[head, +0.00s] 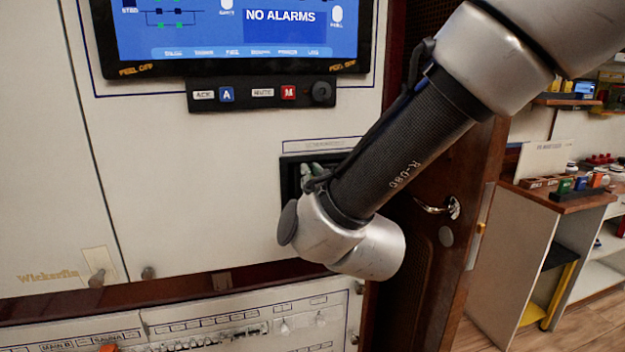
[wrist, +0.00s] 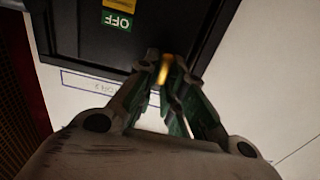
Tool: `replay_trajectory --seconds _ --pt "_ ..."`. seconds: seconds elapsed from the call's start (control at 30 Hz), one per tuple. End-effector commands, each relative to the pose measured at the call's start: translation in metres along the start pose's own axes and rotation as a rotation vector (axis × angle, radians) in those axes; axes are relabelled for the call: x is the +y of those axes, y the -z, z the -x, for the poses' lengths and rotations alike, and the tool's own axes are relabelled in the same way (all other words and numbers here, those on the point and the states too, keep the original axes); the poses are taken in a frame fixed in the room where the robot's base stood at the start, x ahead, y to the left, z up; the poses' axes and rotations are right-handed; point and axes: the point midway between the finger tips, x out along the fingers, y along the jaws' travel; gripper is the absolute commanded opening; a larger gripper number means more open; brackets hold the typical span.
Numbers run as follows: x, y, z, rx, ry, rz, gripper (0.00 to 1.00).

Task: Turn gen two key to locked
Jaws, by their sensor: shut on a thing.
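The gen two key (wrist: 164,72) shows in the wrist view as a small gold piece between the fingertips, most of it hidden by them. My gripper (wrist: 166,66) is shut on it, in front of a black recessed panel (wrist: 95,45). A green OFF label (wrist: 117,20) and a yellow label (wrist: 119,2) are on that panel, upside down in this view. In the head view my gripper (head: 313,172) reaches into the dark recess (head: 290,168), and my wrist covers the key. Which way the key is turned cannot be told.
A blue screen (head: 235,28) reading NO ALARMS is above, with a black button strip (head: 262,93) under it. A breaker panel (head: 240,322) is below. A wooden door (head: 440,235) with a handle (head: 438,208) stands close to the right of my arm.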

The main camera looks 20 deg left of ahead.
Motion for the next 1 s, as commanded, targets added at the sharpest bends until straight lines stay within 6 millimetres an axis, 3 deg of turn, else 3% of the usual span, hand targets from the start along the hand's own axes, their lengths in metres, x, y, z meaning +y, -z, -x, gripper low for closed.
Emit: replay_trajectory --seconds 0.37,1.0 --pt "0.0018 -0.0001 0.0001 0.0 0.0 -0.123 0.0" --pt "0.0085 -0.0032 0.0002 0.0 0.0 -0.704 0.0"
